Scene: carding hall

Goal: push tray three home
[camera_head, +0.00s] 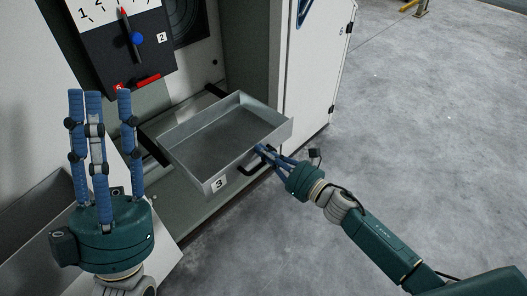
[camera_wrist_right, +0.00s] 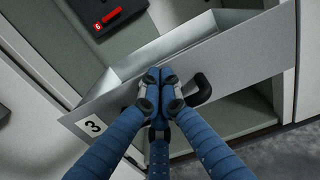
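Tray three (camera_head: 205,180) is a grey metal drawer with a "3" label on its front, standing out from the cabinet. It looks empty. Its front face also shows in the right wrist view (camera_wrist_right: 245,55). A black handle (camera_wrist_right: 203,88) is on that front. My right gripper (camera_head: 262,150) is at the tray front by the handle. In the right wrist view its blue fingers (camera_wrist_right: 155,85) are drawn together against the front, covering part of the handle; I see no clear grip on it. My left gripper (camera_head: 103,95) is open and empty, fingers pointing up, left of the tray.
A black panel (camera_head: 110,55) with a dial, a blue knob and a red bar is above the tray on the left. A white cabinet door (camera_head: 312,65) stands right of the tray opening. Grey floor (camera_head: 430,130) on the right is mostly clear.

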